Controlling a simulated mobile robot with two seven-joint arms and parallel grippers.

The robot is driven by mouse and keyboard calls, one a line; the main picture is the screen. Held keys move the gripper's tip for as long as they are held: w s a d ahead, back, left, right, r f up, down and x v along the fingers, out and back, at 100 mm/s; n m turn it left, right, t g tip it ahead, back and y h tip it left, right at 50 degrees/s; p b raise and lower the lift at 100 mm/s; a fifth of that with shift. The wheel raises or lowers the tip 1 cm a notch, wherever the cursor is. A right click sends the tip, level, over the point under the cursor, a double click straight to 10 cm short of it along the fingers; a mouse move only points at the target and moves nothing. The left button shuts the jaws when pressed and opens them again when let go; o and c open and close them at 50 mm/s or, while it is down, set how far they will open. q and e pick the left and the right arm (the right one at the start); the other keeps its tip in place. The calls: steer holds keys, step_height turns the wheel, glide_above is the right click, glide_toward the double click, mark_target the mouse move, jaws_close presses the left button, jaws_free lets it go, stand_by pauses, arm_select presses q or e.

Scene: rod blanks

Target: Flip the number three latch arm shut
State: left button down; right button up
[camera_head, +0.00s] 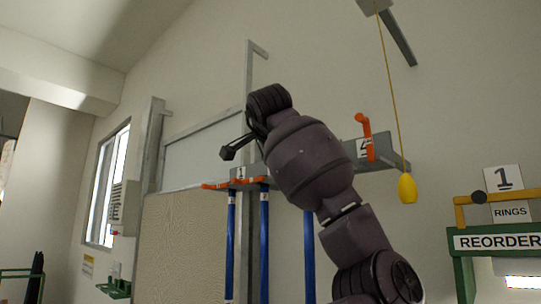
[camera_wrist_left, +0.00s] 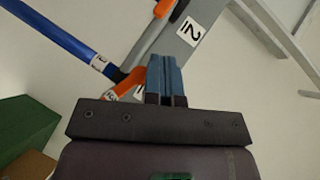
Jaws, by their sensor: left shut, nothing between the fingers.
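A grey wall rail (camera_head: 395,166) carries orange latch arms and number plates. One orange latch arm (camera_head: 364,127) stands upright at the right, beside a plate I cannot read surely. Two orange latch arms (camera_head: 215,186) (camera_head: 257,180) lie flat at the left. I cannot make out a number three; my arm hides the rail's middle. My left gripper (camera_head: 228,152) is shut and empty in front of the rail's left part. In the wrist view its closed fingers (camera_wrist_left: 165,75) are near an orange latch arm (camera_wrist_left: 127,86) and a plate (camera_wrist_left: 190,31) that seems to read 2. My right gripper is out of view.
Blue rods (camera_head: 230,245) (camera_head: 264,245) (camera_head: 309,255) hang below the rail. A yellow pull (camera_head: 407,188) hangs on a cord at the right. A green and yellow reorder stand (camera_head: 465,270) is at the far right.

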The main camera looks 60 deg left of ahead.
arm_select(q)
steer(key=shift+f, duration=0.1)
arm_select(e)
steer(key=shift+s+d+f, duration=0.15)
steer(key=shift+s+f, duration=0.3)
steer(key=shift+s, duration=0.1)
steer(key=shift+w+r, duration=0.1)
steer(key=shift+w, duration=0.05)
